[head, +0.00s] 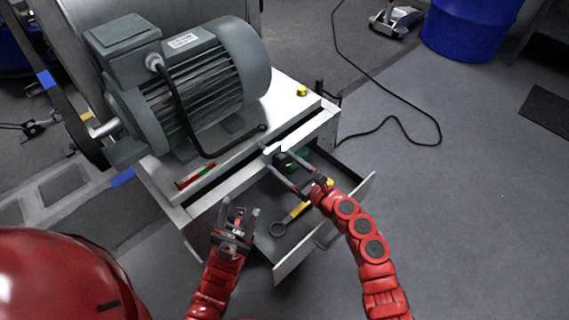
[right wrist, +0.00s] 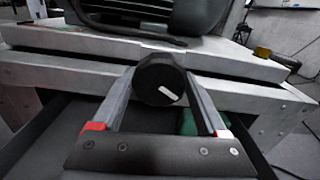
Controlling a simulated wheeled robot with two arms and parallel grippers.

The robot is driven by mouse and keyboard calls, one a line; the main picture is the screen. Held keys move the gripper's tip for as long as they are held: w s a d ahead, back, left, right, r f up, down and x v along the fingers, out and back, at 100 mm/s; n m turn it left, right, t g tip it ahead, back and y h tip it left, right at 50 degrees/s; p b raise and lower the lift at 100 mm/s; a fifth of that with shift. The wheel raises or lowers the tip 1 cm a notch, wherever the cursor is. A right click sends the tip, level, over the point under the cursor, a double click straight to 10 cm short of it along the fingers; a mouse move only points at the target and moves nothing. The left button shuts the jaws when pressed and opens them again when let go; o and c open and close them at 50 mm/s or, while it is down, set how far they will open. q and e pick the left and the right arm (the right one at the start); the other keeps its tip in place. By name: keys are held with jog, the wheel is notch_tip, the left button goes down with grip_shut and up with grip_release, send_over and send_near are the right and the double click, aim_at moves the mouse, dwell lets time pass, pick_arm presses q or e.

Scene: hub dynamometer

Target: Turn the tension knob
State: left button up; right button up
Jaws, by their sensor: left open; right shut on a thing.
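The tension knob (right wrist: 160,79) is a black round knob with a white pointer mark, on the front of the grey bench below its top. In the right wrist view it sits between the two fingers of my right gripper (right wrist: 158,88), which is shut on it. The pointer slants down to the right. In the head view my right gripper (head: 275,153) reaches to the bench front over the open drawer, and I cannot make out the knob clearly there. My left gripper (head: 240,210) is open and empty, in front of the bench, left of the right gripper.
A large grey motor (head: 190,80) stands on the bench (head: 283,95). The open drawer (head: 325,228) below holds a wrench with a yellow part (head: 296,213) and a green item. A yellow button (head: 301,91) is on the bench's right end. The floor at right is mostly clear.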

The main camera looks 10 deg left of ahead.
jog(key=shift+m, duration=0.3)
